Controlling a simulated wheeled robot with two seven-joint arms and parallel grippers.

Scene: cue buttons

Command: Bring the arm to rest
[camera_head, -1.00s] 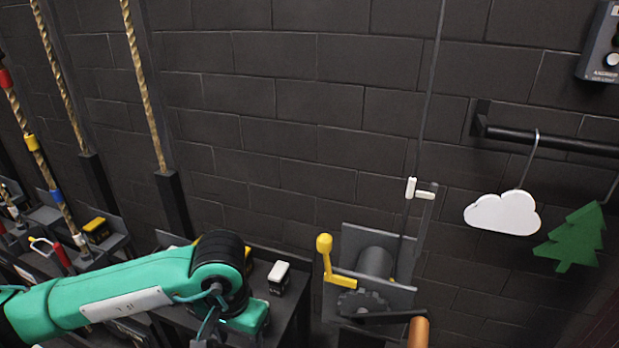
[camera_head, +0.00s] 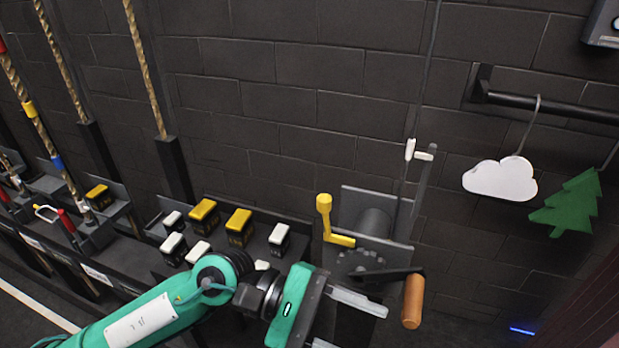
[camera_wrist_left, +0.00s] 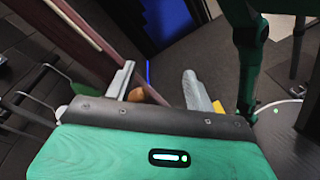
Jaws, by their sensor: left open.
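My left arm comes in from the lower left of the head view. Its gripper (camera_head: 346,322) is open and empty at the bottom centre, in front of the yellow-handled winch (camera_head: 374,228) and left of its orange crank handle (camera_head: 412,302). In the left wrist view the two fingers (camera_wrist_left: 158,84) stand well apart. Part of the orange handle (camera_wrist_left: 137,95) shows between them; I cannot tell how far off it is. The cue buttons, white (camera_head: 279,235) and yellow (camera_head: 204,211), stand on a dark console left of the winch; my arm hides part of the front row. My right gripper is not in view.
A white cloud (camera_head: 500,181) and a green tree (camera_head: 569,205) hang from a black bar at the right. Ropes (camera_head: 146,70) run up the brick wall at the left, above several levers. The floor at lower right looks clear.

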